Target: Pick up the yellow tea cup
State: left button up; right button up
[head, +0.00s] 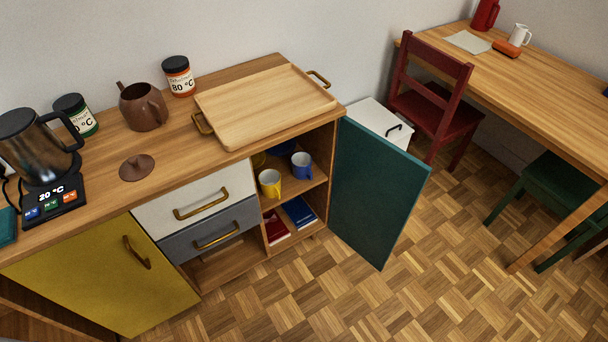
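The yellow tea cup (269,183) stands upright on the upper shelf inside the sideboard's open right compartment, near its front edge. Its white inside shows from above. A blue cup (301,165) stands to its right on the same shelf. Another yellow item (259,160) shows partly behind the yellow cup, and a blue item lies behind as well; both are mostly hidden by the sideboard top. Neither of my grippers is in the head view.
The teal door (376,193) stands open to the right of the compartment. A wooden tray (265,103), a brown teapot (143,107) and jars stand on the sideboard top. Books (299,212) lie on the lower shelf. The parquet floor (330,295) in front is clear.

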aim_at(269, 180)
jog(key=j+z, duration=0.15)
jog(key=j, duration=0.55)
jog(key=k+j+z, duration=0.2)
jog(key=j, duration=0.55)
jog(key=i+l+u, duration=0.15)
jog(key=u, duration=0.2)
jog(key=i+l+u, duration=0.1)
jog(key=l+u, duration=0.6)
jog(key=i, duration=0.05)
